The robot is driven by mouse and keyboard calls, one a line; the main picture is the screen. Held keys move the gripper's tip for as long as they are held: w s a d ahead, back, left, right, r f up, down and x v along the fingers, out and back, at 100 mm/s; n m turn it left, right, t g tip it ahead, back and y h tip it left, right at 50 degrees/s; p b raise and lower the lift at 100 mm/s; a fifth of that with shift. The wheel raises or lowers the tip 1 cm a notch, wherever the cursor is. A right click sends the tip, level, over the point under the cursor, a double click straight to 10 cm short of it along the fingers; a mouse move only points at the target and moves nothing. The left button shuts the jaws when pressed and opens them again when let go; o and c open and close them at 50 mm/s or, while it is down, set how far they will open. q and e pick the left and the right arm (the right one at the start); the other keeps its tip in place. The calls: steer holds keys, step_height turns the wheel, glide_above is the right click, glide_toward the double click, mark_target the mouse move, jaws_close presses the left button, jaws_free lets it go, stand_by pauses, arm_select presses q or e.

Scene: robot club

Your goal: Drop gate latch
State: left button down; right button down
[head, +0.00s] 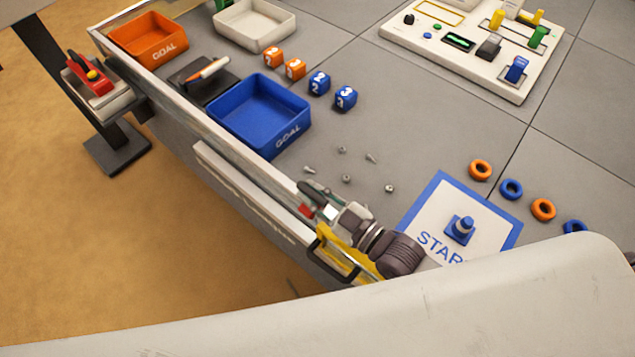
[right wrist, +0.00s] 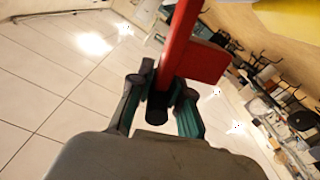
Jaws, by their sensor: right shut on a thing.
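My right gripper (head: 314,200) is at the rail along the field's near edge in the head view. In the right wrist view the gripper (right wrist: 162,98) is shut on a red latch (right wrist: 184,38), a straight bar with a flat red plate at its side. The dark and green fingers are on either side of the bar's end. In the head view only a small red part of the latch (head: 305,211) shows beside the fingers; the gripper hides the rest. My left gripper is in neither view.
A yellow piece with a dark frame (head: 345,254) lies close under my right wrist. Loose screws and nuts (head: 347,179), a blue goal tray (head: 262,112) and a start mat (head: 480,207) with a blue cone are nearby. A red-switch stand (head: 92,77) stands outside the rail.

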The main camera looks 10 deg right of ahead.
steer(key=shift+s+a+f+n+p, duration=0.15)
steer(key=shift+s+a+n+p, duration=0.15)
steer(key=shift+n, duration=0.4)
steer(key=c, duration=1.1)
jaws_free()
steer(key=v, duration=1.2)
